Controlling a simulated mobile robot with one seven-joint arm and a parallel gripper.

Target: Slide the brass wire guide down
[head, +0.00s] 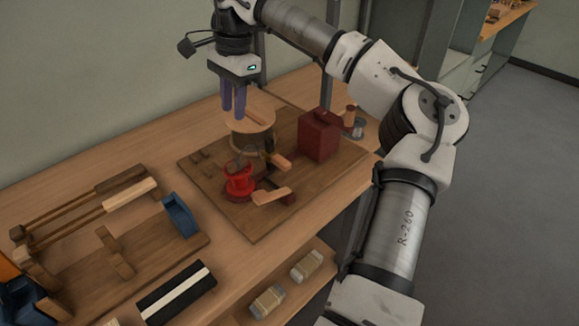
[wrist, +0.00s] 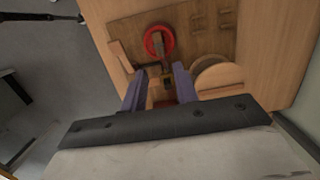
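My gripper (head: 233,112) is above the wooden work board (head: 225,210), its two purple fingers pointing down beside the round wooden disc (head: 253,116). In the wrist view the fingers of my gripper (wrist: 158,72) stand apart with nothing held between them. A red round part (head: 239,180) sits on the board below; it shows as a red ring (wrist: 159,41) in the wrist view. A dark post (head: 268,150) with wooden handles stands beside it. I cannot clearly pick out the brass wire guide; it is too small or hidden among the parts at the post.
A dark red box (head: 319,135) and a spool (head: 355,127) stand right of the disc. A wooden frame with a blue block (head: 180,215) lies at left. A black and white strip (head: 177,292) and two bundles (head: 268,301) are at the front.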

